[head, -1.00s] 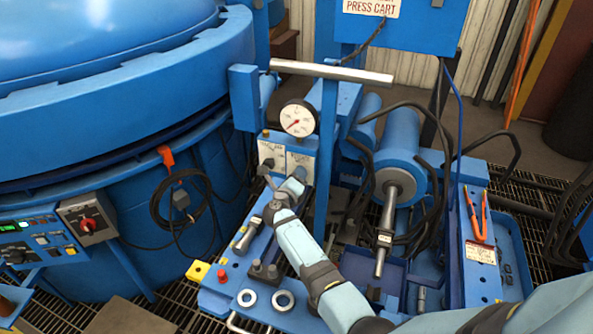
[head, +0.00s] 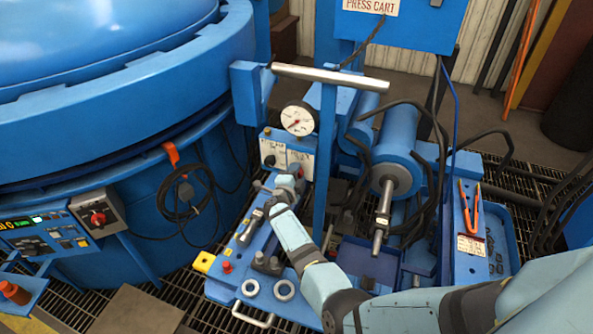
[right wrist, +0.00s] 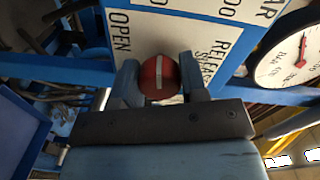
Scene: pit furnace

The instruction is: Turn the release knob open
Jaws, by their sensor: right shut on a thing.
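The release knob (right wrist: 158,77) is round and red with a pale stripe, which runs nearly upright in the right wrist view. It sits on a white label plate (right wrist: 222,38) reading "RELEASE" and "OPEN". My right gripper (right wrist: 160,82) is shut on the knob, with one finger on each side. In the head view my right gripper (head: 296,174) is at the front of the valve block below the gauge and hides the knob. My left gripper is not in view.
A pressure gauge (head: 298,118) stands just above the valve block. A blue post with a grey crossbar (head: 330,77) rises close to the right of my gripper. A cylinder with a rod (head: 390,175) lies further right. The large blue furnace (head: 110,95) fills the left.

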